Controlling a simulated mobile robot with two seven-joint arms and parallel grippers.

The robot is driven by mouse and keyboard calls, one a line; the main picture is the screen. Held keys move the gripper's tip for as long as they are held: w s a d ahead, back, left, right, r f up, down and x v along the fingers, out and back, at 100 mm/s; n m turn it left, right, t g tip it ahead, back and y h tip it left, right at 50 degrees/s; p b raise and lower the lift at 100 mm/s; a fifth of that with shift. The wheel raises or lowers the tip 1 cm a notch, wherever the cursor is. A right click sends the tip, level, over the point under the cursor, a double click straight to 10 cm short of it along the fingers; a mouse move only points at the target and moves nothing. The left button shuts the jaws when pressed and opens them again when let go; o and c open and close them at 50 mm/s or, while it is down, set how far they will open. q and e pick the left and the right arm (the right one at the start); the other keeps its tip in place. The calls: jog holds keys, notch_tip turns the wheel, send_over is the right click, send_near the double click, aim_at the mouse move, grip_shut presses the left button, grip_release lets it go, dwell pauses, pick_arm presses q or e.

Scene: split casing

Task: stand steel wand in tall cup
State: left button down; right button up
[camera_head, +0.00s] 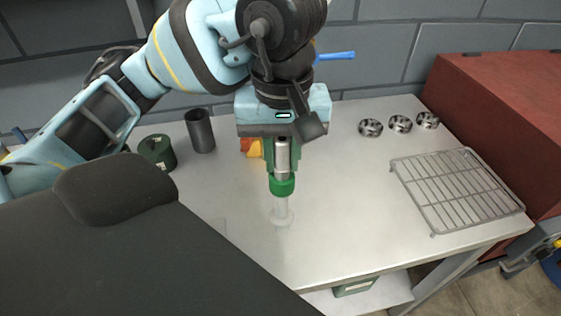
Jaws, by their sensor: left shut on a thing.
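My left gripper (283,172) points down over the middle of the table and is shut on the steel wand (282,160). The tall cup (200,131), dark grey, stands upright at the back left, apart from the gripper. My right gripper is not in view.
A dark green can (157,152) stands left of the tall cup. Orange and yellow pieces (252,148) sit partly hidden behind the gripper. Several metal rings (400,124) lie at the back right. A wire rack (456,188) lies at the right, beside a red box (500,115).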

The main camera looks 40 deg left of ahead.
aim_at(282, 190)
pick_arm(q)
jog(key=shift+w+a, duration=0.35)
jog(key=f, duration=0.3)
jog(key=shift+w+a, duration=0.15)
jog(key=shift+a, duration=0.05)
jog(key=shift+f, duration=0.25)
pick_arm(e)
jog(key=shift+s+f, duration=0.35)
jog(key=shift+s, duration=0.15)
pick_arm(q)
jog(key=shift+f+b, duration=0.25)
jog(key=shift+b, duration=0.05)
jog(key=c, duration=1.3)
grip_release()
jog(key=shift+o, duration=0.2)
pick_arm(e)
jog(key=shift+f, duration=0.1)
